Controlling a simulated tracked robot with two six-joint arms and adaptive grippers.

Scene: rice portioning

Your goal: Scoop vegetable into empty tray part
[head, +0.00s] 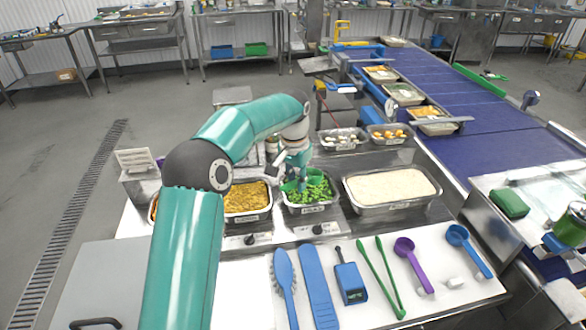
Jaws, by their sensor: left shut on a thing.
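My left gripper (297,176) reaches down over the steel pan of green vegetables (318,193). It is shut on a green scoop (290,186), whose lower end is at the vegetables; the grip itself is small and partly hidden by the wrist. I cannot tell how much the scoop holds. Portion trays stand on the blue conveyor, with the nearest tray (433,128) at its left edge and another tray (404,94) behind it. Their compartments are too small to read clearly. My right gripper is not seen.
A pan of yellow food (247,202) is left of the vegetables, and a large pan of rice (391,189) is right. Two small pans (342,139) (389,134) stand behind. Several utensils, including a purple scoop (405,247) and a blue scoop (459,236), lie on the front counter.

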